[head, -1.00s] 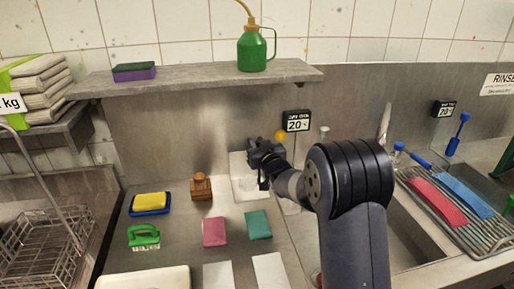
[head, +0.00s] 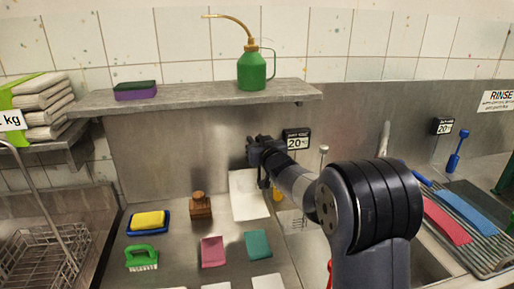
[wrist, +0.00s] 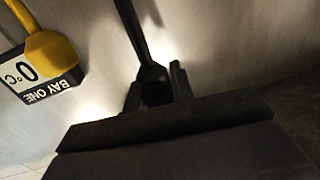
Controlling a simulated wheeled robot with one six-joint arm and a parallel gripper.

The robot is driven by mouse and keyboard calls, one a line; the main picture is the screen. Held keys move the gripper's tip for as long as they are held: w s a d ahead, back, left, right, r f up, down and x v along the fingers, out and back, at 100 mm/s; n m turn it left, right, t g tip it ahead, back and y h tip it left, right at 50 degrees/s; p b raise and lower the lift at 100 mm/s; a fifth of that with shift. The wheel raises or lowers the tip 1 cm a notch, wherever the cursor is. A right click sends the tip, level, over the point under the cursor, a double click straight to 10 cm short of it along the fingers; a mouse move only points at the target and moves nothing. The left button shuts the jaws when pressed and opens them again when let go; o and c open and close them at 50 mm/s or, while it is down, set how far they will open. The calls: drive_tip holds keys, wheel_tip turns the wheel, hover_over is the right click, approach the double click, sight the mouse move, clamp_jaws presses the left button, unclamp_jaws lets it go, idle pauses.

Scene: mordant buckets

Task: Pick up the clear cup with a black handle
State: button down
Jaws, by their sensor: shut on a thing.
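My gripper (head: 257,156) is up by the back wall, left of a small black display, above a pale sheet on the counter. In the wrist view my gripper (wrist: 157,90) is shut on a black handle (wrist: 150,72), which sits between the fingers and runs toward the top of the picture. In the head view a dark part hangs just below the fingers. I cannot make out the cup's clear body in either view.
The black display (head: 296,140) is close to my gripper. A yellow object (wrist: 52,47) partly covers it in the wrist view. A shelf (head: 190,98) with a green can (head: 252,71) is above. The pale sheet (head: 246,205), a wooden block (head: 200,207) and sponges lie on the counter.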

drive_tip(key=shift+r, duration=0.95)
